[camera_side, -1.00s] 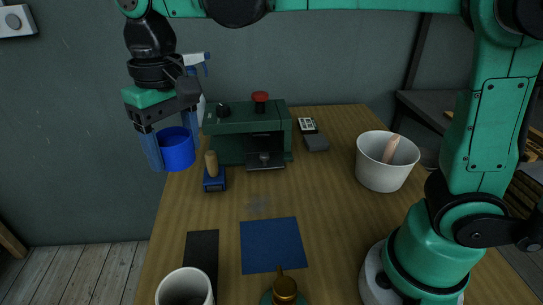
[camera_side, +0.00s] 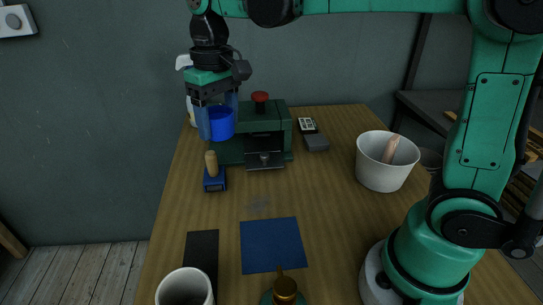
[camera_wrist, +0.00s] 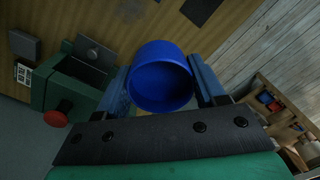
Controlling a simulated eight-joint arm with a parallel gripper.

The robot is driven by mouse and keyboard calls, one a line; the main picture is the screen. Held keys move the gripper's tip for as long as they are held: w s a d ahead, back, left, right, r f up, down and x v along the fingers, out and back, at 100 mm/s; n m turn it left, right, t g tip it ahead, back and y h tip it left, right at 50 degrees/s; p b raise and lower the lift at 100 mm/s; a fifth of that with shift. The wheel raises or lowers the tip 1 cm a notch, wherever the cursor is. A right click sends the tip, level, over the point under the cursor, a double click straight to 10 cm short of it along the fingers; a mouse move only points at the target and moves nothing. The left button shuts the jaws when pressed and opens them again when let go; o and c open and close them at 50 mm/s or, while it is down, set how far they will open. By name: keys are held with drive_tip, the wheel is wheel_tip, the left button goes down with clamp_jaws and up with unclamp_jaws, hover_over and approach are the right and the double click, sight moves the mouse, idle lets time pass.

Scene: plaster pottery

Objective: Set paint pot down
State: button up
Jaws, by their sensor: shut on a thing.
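The paint pot (camera_side: 221,123) is a blue cylinder, and my gripper (camera_side: 218,122) is shut on it. In the side view it is held in the air in front of the left part of the green machine. In the wrist view the pot (camera_wrist: 161,78) sits between my gripper's two blue fingers (camera_wrist: 160,90), its open mouth showing and empty. A flat blue square (camera_side: 271,245) lies bare on the wooden table (camera_side: 340,215).
The green machine (camera_side: 270,120) with a red knob stands at the back. A blue block with a wooden handle (camera_side: 212,170) is below the pot. A white bucket (camera_side: 386,162) stands right. A black mat (camera_side: 201,253), white cup (camera_side: 185,288) and brass-coloured object (camera_side: 285,290) are in front.

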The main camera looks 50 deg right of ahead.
sight(202, 248)
drive_tip(key=a, duration=0.3)
drive_tip(key=s+a+r, duration=0.1)
drive_tip(key=a, duration=0.2)
drive_tip(key=s+a, duration=0.1)
drive_tip(key=a, duration=0.2)
drive_tip(key=shift+a+r, duration=0.25)
drive_tip(key=shift+r, duration=0.05)
wheel_tip(202, 248, down, 20)
drive_tip(key=shift+r, duration=0.2)
drive_tip(key=shift+f, duration=0.2)
drive_tip(key=o, duration=1.3)
drive_tip(key=shift+c, duration=0.2)
